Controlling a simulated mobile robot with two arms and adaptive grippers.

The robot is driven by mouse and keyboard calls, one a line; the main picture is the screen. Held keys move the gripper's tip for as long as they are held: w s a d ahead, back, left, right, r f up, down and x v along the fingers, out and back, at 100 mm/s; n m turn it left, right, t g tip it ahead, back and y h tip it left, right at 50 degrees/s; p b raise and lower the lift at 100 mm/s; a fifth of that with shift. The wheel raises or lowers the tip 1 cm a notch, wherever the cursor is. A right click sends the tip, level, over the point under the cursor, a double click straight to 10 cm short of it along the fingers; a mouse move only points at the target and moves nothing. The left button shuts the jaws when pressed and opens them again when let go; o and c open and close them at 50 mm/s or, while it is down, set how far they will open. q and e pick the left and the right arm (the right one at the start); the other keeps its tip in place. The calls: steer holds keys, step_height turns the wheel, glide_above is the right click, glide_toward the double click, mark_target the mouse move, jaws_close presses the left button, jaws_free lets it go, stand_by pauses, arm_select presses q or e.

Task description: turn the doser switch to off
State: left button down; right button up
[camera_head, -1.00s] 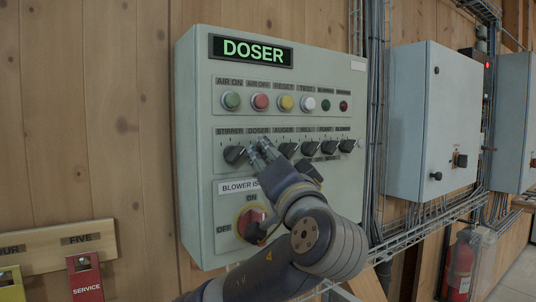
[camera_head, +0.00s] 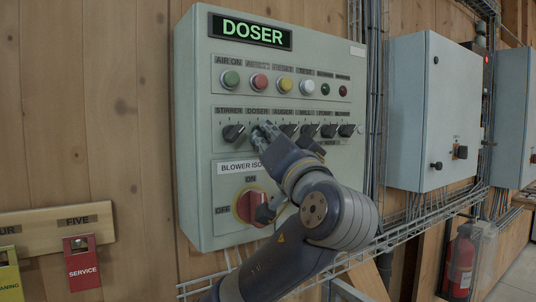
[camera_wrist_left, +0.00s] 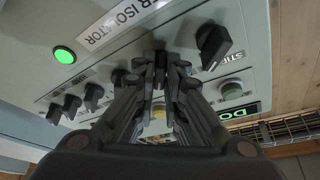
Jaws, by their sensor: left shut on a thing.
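The grey-green control panel (camera_head: 204,60) shows a lit DOSER display (camera_head: 251,32). Its row of black rotary switches includes the stirrer switch (camera_head: 234,132) and the auger switch (camera_head: 289,130). The doser switch sits between them, under the DOSER label (camera_head: 257,111), mostly hidden by my fingers. My left gripper (camera_head: 262,134) is shut on the doser switch. The fingers also show close together in the left wrist view (camera_wrist_left: 160,68), beside the stirrer switch (camera_wrist_left: 212,45). The doser switch's angle cannot be made out. My right gripper is not in view.
Push buttons, such as the yellow one (camera_head: 285,85), lie above the switches. A green light (camera_wrist_left: 64,54) glows on the panel. Cable trays (camera_head: 420,228) and a grey cabinet (camera_head: 432,110) are on the right.

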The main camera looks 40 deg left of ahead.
arm_select(q)
steer(key=shift+w+d+f+n+g+y+b, duration=0.1)
steer(key=shift+n+g+y+b, duration=0.5)
steer(key=shift+n+b, duration=1)
steer(key=shift+w+a+f+n+g+y+b, duration=0.15)
steer(key=shift+n+g+y+b, duration=0.4)
steer(key=shift+n+b, duration=1)
steer(key=shift+w+d+f+n+g+y+b, duration=0.15)
steer(key=shift+n+g+y+b, duration=0.45)
steer(key=shift+n+b, duration=0.95)
steer(key=shift+r+n, duration=0.15)
steer(key=shift+n, duration=0.15)
steer(key=c, duration=1.7)
jaws_free()
steer(key=shift+r, duration=0.1)
steer(key=v, duration=1.2)
steer(key=shift+d+r, duration=0.1)
